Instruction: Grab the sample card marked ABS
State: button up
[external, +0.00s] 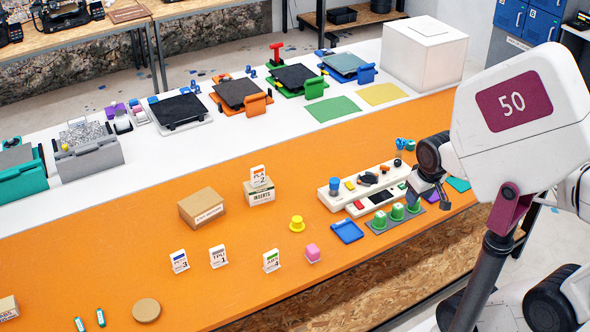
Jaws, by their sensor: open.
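The sample card marked ABS (271,261) is a small white upright card with green on it. Similar cards stand nearby: one marked TPU (218,257), one with a 3 (179,261), and one with a 2 (258,174) on top of the inserts box. My gripper (428,197) is open, well to the right of the ABS card, above the table's right part near the green-topped pieces. Nothing shows between its fingers, which are small in this view.
A blue tray (347,231), a white tool rack (365,182) and green-topped pieces (397,212) lie between the cards and my gripper. Orange surface around the ABS card is mostly clear.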

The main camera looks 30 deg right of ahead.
jog(key=w+a+f+m+g+y, duration=0.35)
jog(key=w+a+f, duration=0.3)
jog(key=a, duration=0.25)
jog(key=w+a+f+m+g+y, duration=0.2)
jog(key=w+a+f+m+y, duration=0.35)
jog(key=w+a, duration=0.25)
jog(key=m+t+y, duration=0.2)
jog(key=m+y, duration=0.3)
jog(key=m, duration=0.3)
send_near(272, 267)
jog(key=shift+g, duration=0.25)
jog(key=r, duration=0.1)
jog(key=a+r, duration=0.1)
jog(key=w+a+r, duration=0.1)
jog(key=shift+r, duration=0.35)
jog(key=shift+s+a, duration=0.1)
jog(key=shift+x, duration=1.15)
jog(key=shift+a+f, duration=0.1)
jog(key=shift+x, duration=2.5)
jog(key=shift+f, duration=0.2)
jog(key=shift+c, duration=0.2)
